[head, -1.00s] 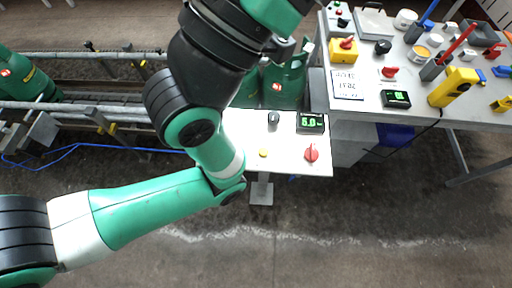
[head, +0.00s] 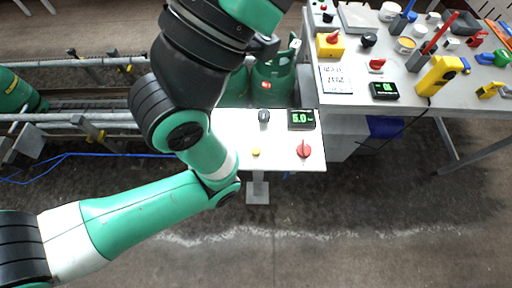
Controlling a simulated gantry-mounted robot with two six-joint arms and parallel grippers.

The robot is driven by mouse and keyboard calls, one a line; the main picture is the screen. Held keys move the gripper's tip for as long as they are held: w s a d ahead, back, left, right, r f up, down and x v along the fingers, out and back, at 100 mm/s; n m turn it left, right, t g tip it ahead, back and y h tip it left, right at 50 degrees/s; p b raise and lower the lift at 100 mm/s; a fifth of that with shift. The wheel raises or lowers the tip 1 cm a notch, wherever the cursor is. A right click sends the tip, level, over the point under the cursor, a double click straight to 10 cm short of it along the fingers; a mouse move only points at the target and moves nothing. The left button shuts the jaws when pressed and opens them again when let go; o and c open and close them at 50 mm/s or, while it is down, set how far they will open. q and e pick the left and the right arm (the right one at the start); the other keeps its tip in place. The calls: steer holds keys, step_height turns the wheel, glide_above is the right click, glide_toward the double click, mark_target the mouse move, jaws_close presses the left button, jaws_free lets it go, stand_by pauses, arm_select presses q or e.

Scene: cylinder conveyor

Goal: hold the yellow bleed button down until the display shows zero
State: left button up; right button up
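The yellow bleed button (head: 256,152) is a small round button on the front left of a small white panel table (head: 228,126). A display (head: 301,119) at the panel's back right reads about 5.0 in green digits. A red knob (head: 303,150) sits at the front right and a dark knob (head: 264,117) at the back. My green, white and black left arm covers the panel's left edge, with a wrist joint left of the button and apart from it. No fingertips can be made out. My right gripper is out of the picture.
Green cylinders (head: 272,84) stand behind the panel. A grey bench (head: 347,104) at the right holds another display (head: 384,90), a yellow device (head: 441,76) and several tools. Conveyor rails (head: 85,118) run at the left. The floor in front is clear.

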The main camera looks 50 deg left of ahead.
arm_select(q)
jaws_close()
stand_by(1.3)
